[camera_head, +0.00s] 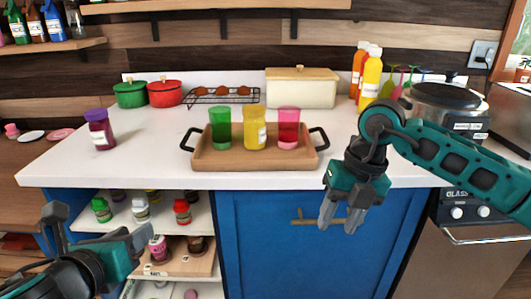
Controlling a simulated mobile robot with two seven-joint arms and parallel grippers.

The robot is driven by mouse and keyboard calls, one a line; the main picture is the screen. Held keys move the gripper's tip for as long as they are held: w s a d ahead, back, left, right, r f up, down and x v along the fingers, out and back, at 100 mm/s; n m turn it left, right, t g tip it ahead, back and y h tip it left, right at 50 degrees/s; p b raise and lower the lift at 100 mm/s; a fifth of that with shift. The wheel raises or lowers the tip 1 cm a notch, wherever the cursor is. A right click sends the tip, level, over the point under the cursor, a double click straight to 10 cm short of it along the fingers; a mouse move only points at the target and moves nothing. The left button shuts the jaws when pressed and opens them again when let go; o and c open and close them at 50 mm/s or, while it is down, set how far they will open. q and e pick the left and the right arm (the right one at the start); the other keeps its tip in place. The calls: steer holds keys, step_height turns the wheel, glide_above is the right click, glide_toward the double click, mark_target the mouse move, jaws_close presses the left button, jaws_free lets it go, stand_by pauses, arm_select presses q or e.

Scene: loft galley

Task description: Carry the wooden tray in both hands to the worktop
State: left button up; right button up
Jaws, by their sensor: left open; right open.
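The wooden tray (222,161) lies on the white worktop (80,166) near its front edge, with a black handle at each end. On it stand a green cup (221,127), a yellow cup (255,134) and a pink-red cup (288,128). My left gripper (100,236) is open and empty, low at the left, below the worktop and in front of the shelves. My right gripper (341,220) is open and empty, pointing down in front of the blue cabinet, to the right of the tray. Neither gripper touches the tray.
A purple-lidded jar (101,131) stands left of the tray. Green and red pots (165,93), a rack of eggs (221,95) and a cream box (302,88) line the back. Sauce bottles (371,75) and a large cooker (440,101) stand right. Open shelves (165,215) hold jars below.

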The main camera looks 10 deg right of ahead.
arm_select(q)
steer(key=shift+f+b, duration=0.3)
steer(key=shift+f, duration=0.4)
arm_select(e)
step_height(320, 180, up, 11)
steer(key=d, duration=0.2)
steer(key=shift+s+d, duration=0.15)
